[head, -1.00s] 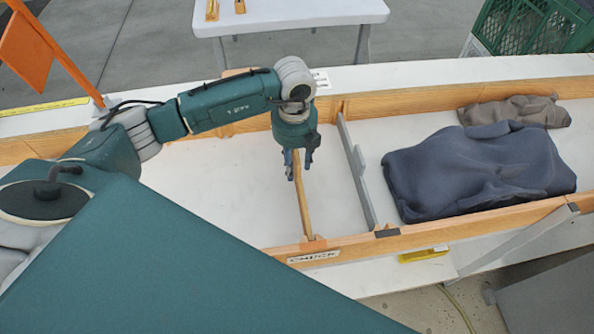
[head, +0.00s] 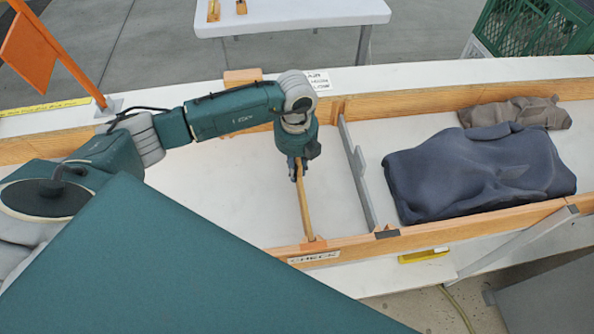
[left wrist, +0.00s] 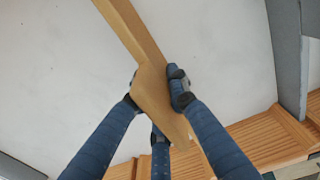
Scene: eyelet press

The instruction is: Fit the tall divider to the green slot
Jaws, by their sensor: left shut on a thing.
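A thin wooden divider (head: 305,213) stands across the long wooden-walled bed, its near end at the near rail. My left gripper (head: 298,172) is shut on it from above, towards its far part. In the left wrist view the fingers (left wrist: 158,100) close around a wooden piece of the divider (left wrist: 128,28), which runs up and left from them. A grey divider (head: 357,175) stands across the bed to the right. I cannot make out a green slot, and I cannot tell which divider is the tall one. My right gripper is not in view.
A dark blue cloth bundle (head: 480,172) and a smaller brown one (head: 515,113) lie right of the grey divider. The near rail (head: 350,246) bears a "CHECK" label (head: 314,257). Bare white floor (head: 240,195) lies left of the wooden divider.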

